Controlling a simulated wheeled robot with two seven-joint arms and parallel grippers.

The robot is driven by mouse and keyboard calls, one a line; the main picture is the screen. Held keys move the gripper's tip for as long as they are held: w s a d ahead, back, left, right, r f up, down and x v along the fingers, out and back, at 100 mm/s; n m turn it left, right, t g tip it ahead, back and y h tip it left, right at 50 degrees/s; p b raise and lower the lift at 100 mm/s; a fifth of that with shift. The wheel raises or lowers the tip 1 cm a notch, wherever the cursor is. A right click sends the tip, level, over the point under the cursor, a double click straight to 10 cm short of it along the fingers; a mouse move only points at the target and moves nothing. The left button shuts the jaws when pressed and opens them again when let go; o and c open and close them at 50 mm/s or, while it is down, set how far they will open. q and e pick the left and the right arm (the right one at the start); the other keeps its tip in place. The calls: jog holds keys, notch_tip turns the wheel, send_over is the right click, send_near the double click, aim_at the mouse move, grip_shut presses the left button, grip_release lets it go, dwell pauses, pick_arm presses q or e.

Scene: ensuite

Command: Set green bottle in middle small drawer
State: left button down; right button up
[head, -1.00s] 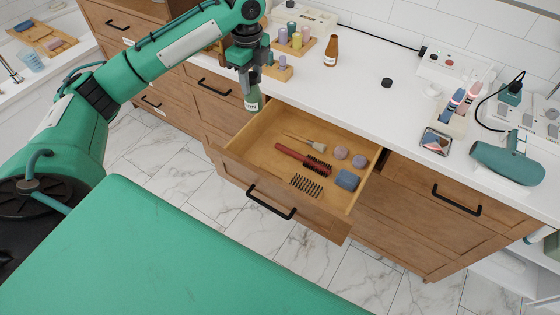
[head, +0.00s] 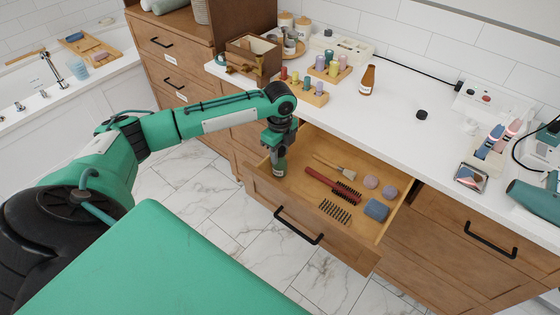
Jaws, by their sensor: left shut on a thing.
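The green bottle (head: 279,169) is upright in my left gripper (head: 277,153), which is shut on its upper part. The bottle is at the left end of the open drawer (head: 318,237), inside its walls as seen from above. I cannot tell whether its base touches the drawer floor. The drawer holds a wooden-handled brush (head: 335,168), a red and black hairbrush (head: 333,185), a dark comb (head: 334,211), two mauve round items (head: 371,182) and a blue block (head: 376,210). My right gripper is not in view.
A brown bottle (head: 367,80), a small black cap (head: 421,114) and wooden racks (head: 309,95) stand on the white counter (head: 405,142) behind the drawer. A teal hair dryer (head: 536,201) lies at the right. The drawer's front left floor is partly free.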

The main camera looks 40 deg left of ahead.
aim_at(280, 161)
pick_arm(q)
notch_tip(280, 161, down, 4)
jog(key=shift+f, duration=0.2)
jog(key=c, duration=0.9)
grip_release()
jog(key=shift+f, duration=0.1)
notch_tip(280, 161, up, 11)
jog(key=shift+r, duration=0.65)
